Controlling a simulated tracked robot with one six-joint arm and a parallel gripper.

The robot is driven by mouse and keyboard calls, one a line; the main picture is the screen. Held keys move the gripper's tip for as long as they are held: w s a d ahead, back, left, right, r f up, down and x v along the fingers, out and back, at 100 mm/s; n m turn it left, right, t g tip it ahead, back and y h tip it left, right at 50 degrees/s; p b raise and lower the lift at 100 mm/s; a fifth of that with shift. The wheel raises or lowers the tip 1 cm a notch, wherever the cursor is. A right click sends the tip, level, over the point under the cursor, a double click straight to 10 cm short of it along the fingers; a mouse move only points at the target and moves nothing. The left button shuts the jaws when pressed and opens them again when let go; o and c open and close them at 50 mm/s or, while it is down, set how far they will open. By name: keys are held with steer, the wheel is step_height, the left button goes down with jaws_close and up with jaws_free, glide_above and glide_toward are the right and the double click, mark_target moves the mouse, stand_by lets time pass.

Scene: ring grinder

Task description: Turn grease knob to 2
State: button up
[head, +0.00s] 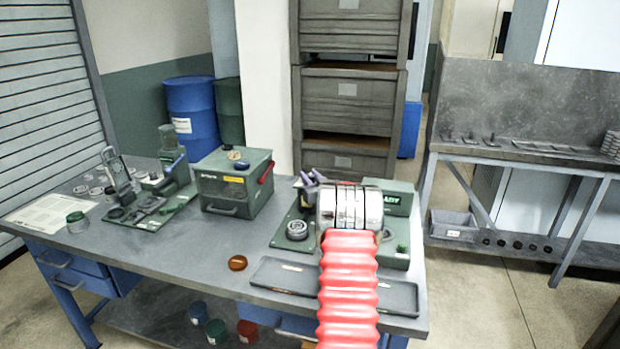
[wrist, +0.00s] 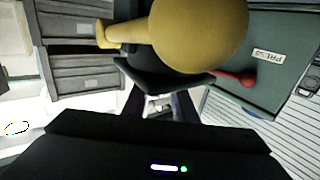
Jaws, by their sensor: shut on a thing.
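The green ring grinder (head: 397,198) with a READY display stands at the right end of the bench. My gripper (head: 310,178) is at its back left part, with my silver wrist and red arm in front. In the wrist view a large yellow rounded knob with a stalk (wrist: 200,32) fills the top middle, over a black part (wrist: 160,75). The fingers of my gripper (wrist: 160,104) reach up to it and are shut on it, though the contact is mostly hidden. I take it for the grease knob; no scale or number is readable.
A green box (head: 235,182) with a red handle stands left of the grinder; its PRESS label shows in the wrist view (wrist: 267,57). A dark tray (head: 285,276) lies along the front edge. An amber disc (head: 237,263) lies on clear bench.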

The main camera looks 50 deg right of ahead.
mark_target(312, 178)
steer(key=shift+n+t+y, duration=1)
steer(key=shift+n+y, duration=0.6)
steer(key=shift+y, duration=1)
steer(key=o, duration=1)
steer(key=shift+o, duration=0.2)
steer(key=shift+s, duration=0.1)
steer(key=shift+v, duration=3.6)
steer(key=shift+a+f, duration=0.1)
